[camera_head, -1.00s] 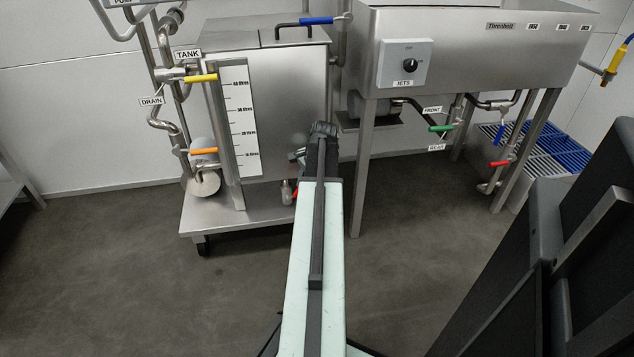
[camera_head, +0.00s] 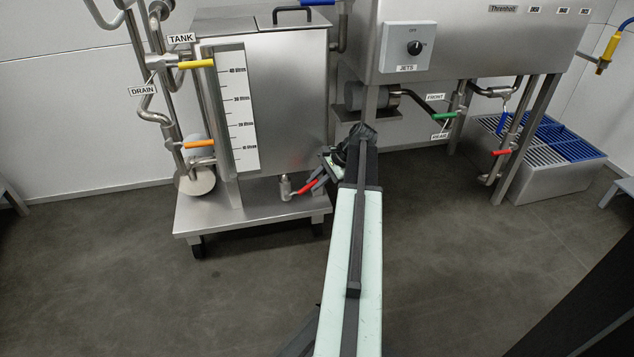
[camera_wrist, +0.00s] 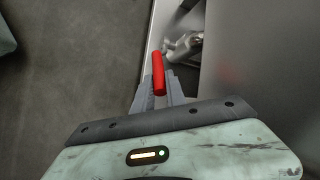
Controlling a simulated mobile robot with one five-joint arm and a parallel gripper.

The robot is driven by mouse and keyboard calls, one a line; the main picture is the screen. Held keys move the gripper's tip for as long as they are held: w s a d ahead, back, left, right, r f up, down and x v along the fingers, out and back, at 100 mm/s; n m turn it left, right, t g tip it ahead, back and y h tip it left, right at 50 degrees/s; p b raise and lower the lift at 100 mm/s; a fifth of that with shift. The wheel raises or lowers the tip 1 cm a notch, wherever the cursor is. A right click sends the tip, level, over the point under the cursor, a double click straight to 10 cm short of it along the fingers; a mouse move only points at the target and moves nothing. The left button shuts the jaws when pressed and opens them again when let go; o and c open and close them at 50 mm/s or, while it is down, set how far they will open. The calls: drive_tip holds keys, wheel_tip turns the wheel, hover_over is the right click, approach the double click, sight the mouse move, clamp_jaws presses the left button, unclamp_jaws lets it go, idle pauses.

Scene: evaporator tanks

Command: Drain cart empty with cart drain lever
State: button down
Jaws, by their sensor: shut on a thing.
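The steel cart (camera_head: 250,215) carries a tank (camera_head: 285,110) with a litre scale (camera_head: 238,110) on its front. Low at the tank's right front is a drain valve (camera_head: 285,188) with a red lever (camera_head: 307,186). My gripper (camera_head: 319,182) reaches in from the right and is shut on the lever's outer end. In the wrist view the red lever (camera_wrist: 158,75) stands between the two fingers (camera_wrist: 160,90), with the steel valve body (camera_wrist: 183,47) beyond it. Whether liquid flows from the valve cannot be seen.
A yellow lever (camera_head: 196,64) and an orange lever (camera_head: 200,144) sit on pipes at the cart's left. The steel sink unit (camera_head: 470,45) to the right has green (camera_head: 444,115), blue (camera_head: 502,120) and red (camera_head: 502,152) levers. The floor in front is clear.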

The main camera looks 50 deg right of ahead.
drive_tip(key=shift+s+a, duration=0.1)
drive_tip(key=shift+s, duration=0.05)
drive_tip(key=c, duration=1.4)
unclamp_jaws()
drive_tip(key=shift+a, duration=0.1)
drive_tip(key=shift+o, duration=0.2)
drive_tip(key=shift+w, duration=0.25)
drive_tip(key=shift+r, duration=0.15)
drive_tip(key=p+v, duration=0.6)
drive_tip(key=v, duration=0.1)
drive_tip(key=shift+s+r, duration=0.2)
drive_tip(key=shift+s, duration=0.05)
drive_tip(key=shift+c, duration=0.4)
